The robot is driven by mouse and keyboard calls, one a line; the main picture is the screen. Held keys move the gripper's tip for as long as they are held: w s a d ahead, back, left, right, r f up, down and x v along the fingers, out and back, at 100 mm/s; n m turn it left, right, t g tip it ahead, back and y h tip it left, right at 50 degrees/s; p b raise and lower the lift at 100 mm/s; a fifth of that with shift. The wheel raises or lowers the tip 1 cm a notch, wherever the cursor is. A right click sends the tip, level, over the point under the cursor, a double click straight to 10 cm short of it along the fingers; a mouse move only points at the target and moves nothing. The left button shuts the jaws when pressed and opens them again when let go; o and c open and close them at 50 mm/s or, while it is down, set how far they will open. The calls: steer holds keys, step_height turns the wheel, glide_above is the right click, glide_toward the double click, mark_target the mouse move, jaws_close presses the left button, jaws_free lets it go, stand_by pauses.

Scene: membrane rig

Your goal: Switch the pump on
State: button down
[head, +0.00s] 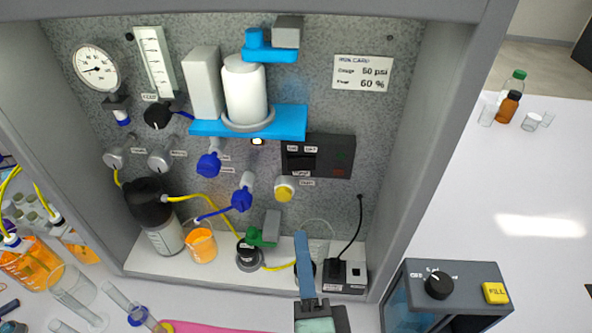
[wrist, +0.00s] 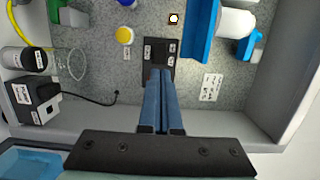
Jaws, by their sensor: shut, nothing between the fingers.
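My gripper (head: 301,236) is shut and empty, its blue fingers pressed together, in front of the lower part of the rig. In the wrist view the shut fingertips (wrist: 158,72) overlap the lower end of a dark control panel (wrist: 160,50). The panel also shows in the head view (head: 318,156), on the back wall above my fingertips. It has small pale labels and faint green and red marks at its right; the label text is too small to read surely. A black box with a cord (head: 345,274) stands on the rig floor right of my fingers; it also shows in the wrist view (wrist: 34,101).
A blue shelf (head: 290,122) holds a white canister (head: 245,90). A glass beaker stands behind my fingers. A box with a FILL button (head: 495,292) stands outside, front right.

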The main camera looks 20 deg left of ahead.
mark_target(290, 166)
steer(key=p+x, duration=0.5)
steer(key=x, duration=0.8)
steer(key=shift+w+r, duration=0.1)
steer(key=shift+w+a, duration=0.25)
steer(key=shift+w, duration=0.15)
steer(key=shift+w+a, duration=0.2)
